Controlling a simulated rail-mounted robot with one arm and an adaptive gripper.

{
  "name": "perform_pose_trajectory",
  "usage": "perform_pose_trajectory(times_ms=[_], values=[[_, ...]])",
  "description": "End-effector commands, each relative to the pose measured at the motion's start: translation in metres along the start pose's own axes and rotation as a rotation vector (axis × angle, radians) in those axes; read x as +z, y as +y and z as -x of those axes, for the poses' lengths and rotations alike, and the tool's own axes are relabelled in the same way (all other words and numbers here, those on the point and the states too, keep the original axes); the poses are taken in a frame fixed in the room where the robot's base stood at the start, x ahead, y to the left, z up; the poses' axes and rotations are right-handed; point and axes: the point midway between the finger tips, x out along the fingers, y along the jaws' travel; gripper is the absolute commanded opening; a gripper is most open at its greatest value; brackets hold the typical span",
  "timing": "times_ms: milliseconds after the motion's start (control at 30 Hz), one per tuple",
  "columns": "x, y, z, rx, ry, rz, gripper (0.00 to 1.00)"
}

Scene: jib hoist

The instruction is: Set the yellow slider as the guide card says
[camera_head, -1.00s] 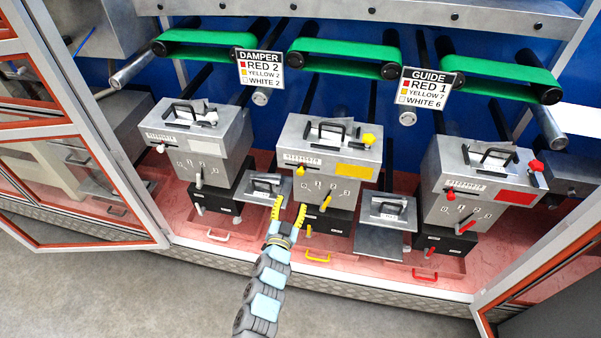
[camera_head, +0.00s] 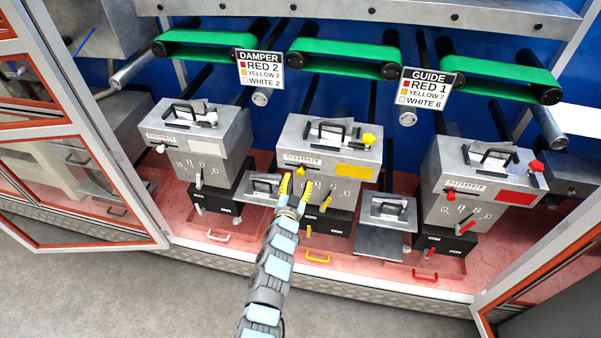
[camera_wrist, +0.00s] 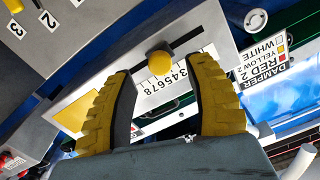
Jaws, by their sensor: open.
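The yellow slider (camera_head: 300,171) is a small knob on the front of the middle grey box (camera_head: 297,135), below a white number strip (camera_head: 303,159). In the wrist view the yellow knob (camera_wrist: 160,63) stands beside the strip (camera_wrist: 160,82), where several digits up to 8 show. I cannot tell its exact setting. The guide card (camera_head: 430,88) reads red 1, yellow 7, white 6. My gripper (camera_head: 297,184) is open and empty in front of the knob. In the wrist view its fingers (camera_wrist: 163,82) flank the knob's line, with gaps on both sides.
The damper card (camera_head: 260,69) reads red 2, yellow 2, white 2. A yellow lever (camera_head: 326,203) sits just right of my gripper. Similar boxes with a white slider (camera_head: 161,149) and a red slider (camera_head: 450,195) stand either side. Open cabinet doors flank the bay.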

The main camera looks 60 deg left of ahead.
Motion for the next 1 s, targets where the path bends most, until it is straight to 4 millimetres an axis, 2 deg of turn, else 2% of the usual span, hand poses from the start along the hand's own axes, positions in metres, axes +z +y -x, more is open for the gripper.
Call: perform_pose_trajectory(times_ms=[200,500,967,1000], values=[[-0.001,-0.001,-0.020,-0.001,0.002,0.001,0.54],[-0.001,-0.001,-0.038,-0.001,0.002,0.000,0.54],[-0.001,0.000,-0.043,0.001,0.002,0.000,0.54],[-0.001,0.000,-0.043,0.001,0.002,0.000,0.51]])
